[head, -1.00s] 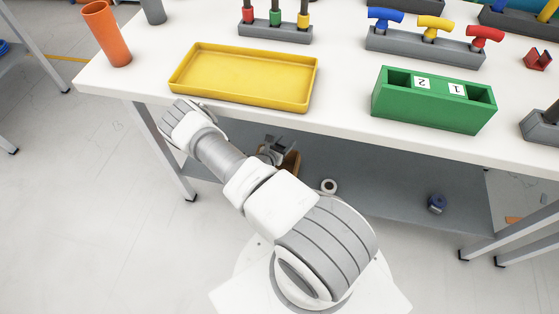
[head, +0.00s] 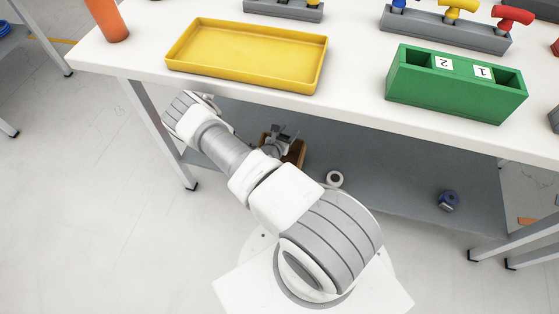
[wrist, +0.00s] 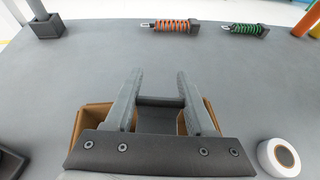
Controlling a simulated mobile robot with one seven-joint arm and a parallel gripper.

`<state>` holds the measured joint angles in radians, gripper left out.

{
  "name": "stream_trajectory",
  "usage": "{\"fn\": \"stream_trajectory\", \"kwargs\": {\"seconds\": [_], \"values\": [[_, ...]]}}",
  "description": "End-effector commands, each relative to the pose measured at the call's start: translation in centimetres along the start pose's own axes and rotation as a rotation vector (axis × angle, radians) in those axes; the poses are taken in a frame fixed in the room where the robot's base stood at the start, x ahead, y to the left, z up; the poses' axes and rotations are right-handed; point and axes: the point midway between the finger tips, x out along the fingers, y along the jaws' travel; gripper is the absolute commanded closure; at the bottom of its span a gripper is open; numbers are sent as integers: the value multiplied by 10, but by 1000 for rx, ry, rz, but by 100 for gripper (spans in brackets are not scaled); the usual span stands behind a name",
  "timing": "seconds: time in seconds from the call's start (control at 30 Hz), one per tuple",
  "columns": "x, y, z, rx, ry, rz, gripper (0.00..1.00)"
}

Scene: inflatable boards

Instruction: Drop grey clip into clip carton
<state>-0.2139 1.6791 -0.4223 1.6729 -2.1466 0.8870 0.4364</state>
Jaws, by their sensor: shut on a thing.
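My gripper (wrist: 160,88) is shut on the grey clip (wrist: 160,101), which shows as a dark grey bar between the two fingers in the wrist view. The brown clip carton (wrist: 91,122) is below the gripper, with its cardboard walls showing on both sides of the fingers. The inside of the carton is mostly hidden by the gripper. In the head view my gripper (head: 281,137) is under the table at the carton (head: 296,152), partly hidden by my arm.
The carton stands on the grey lower shelf (head: 400,180). A white tape roll (wrist: 279,157) lies right of it. Orange (wrist: 175,26) and green (wrist: 245,29) coiled items lie farther back. The white tabletop (head: 355,85) is overhead, holding a yellow tray (head: 245,55) and green block (head: 455,90).

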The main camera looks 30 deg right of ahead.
Motion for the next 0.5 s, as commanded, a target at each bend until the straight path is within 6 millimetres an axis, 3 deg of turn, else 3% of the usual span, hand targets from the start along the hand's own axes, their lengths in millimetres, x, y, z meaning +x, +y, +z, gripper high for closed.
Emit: {"fn": "stream_trajectory", "kwargs": {"seconds": [0.33,0.37,0.5], "values": [[2,0,-6,0,0,0,98],[2,0,-6,0,0,0,43],[2,0,-6,0,0,0,18]]}}
